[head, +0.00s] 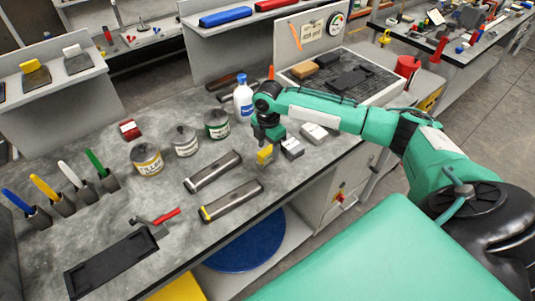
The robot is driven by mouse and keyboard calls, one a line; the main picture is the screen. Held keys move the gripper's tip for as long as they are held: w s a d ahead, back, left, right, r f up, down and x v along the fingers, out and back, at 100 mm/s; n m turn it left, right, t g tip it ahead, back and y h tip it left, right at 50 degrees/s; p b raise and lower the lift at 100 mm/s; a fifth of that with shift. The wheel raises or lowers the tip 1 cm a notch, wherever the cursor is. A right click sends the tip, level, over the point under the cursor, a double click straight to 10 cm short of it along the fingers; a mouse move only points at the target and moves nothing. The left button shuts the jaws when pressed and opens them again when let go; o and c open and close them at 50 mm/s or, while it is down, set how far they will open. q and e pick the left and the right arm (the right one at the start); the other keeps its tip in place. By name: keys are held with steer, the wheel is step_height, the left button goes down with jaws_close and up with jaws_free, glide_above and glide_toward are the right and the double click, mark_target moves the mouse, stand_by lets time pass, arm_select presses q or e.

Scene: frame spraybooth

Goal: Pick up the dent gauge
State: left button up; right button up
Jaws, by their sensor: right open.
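My right gripper (267,138) points down over the grey workbench (110,205), right of the tins, with its jaws open. A small yellow and grey piece (265,155) stands directly below it, close to the fingertips. It may be the dent gauge, but it is too small to identify surely. Whether the fingers touch it I cannot tell. Two grey-white blocks (292,148) (313,133) lie just right of it. My left gripper is not in view.
Two long bars (212,172) (232,202) lie left of the gripper. Several tins (186,141) and a white-blue bottle (243,97) stand behind. A black tray (111,262) and a red-handled tool (157,221) lie front left. A grated tray (350,75) stands at the back right.

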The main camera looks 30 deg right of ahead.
mark_target(268, 150)
steer(key=f, duration=0.1)
steer(key=f+p, duration=0.1)
steer(key=f, duration=0.1)
steer(key=shift+w+f, duration=0.2)
steer(key=shift+f, duration=0.25)
jaws_close()
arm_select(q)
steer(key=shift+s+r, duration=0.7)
